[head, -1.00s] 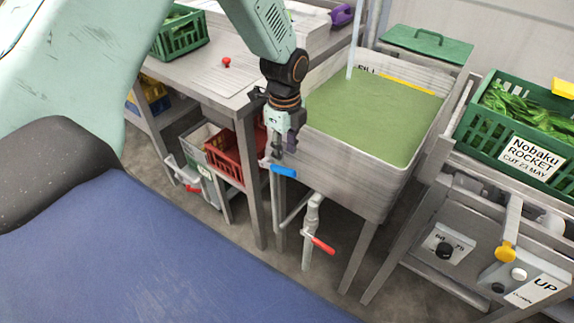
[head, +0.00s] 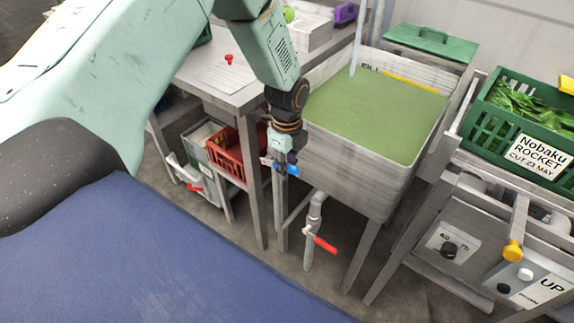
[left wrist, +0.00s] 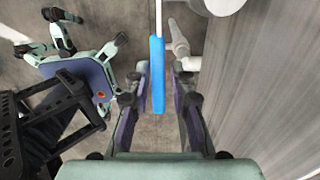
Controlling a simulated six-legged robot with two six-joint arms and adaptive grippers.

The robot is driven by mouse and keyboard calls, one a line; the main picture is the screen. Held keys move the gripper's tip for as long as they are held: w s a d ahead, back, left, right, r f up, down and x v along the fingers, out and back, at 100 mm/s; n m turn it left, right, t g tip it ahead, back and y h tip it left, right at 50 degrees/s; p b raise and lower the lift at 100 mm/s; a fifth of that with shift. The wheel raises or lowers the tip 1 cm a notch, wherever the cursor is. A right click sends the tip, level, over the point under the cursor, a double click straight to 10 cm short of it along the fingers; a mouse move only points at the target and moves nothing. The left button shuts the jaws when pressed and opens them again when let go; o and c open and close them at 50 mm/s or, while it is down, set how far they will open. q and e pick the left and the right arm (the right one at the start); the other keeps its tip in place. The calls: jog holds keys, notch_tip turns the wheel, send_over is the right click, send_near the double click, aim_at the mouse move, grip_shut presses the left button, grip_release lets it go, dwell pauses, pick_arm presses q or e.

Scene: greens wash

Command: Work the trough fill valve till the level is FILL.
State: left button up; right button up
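The blue lever handle (head: 292,170) of a valve is at the front left of the trough (head: 340,168). My left gripper (head: 283,166) points down at this handle and partly hides it. In the left wrist view the blue handle (left wrist: 157,75) lies between the two open fingers (left wrist: 159,95), with a gap on each side. The trough holds green water (head: 370,110). Its surface is just below a yellow strip (head: 412,84) and a partly hidden FILL label (head: 370,69) on the back wall. My right gripper is not in view.
A red-handled valve (head: 322,243) is on a pipe under the trough. A green crate of leaves (head: 500,107) and a control panel with a yellow knob (head: 513,251) are at right.

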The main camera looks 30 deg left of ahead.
pick_arm(q)
jog(key=shift+s+d+r, duration=0.1)
jog(key=shift+s+r, duration=0.05)
grip_shut()
jog(key=shift+y+p, duration=0.3)
jog(key=shift+p, duration=0.25)
jog(key=shift+d+f+y+p, duration=0.2)
jog(key=shift+f+y+p, duration=0.2)
jog(key=shift+f+p, duration=0.1)
jog(key=shift+f+y, duration=0.4)
jog(key=shift+y, duration=0.1)
jog(key=shift+d+f+y+b, duration=0.1)
jog(key=shift+f+y+b, duration=0.45)
jog(key=shift+y+b, duration=0.15)
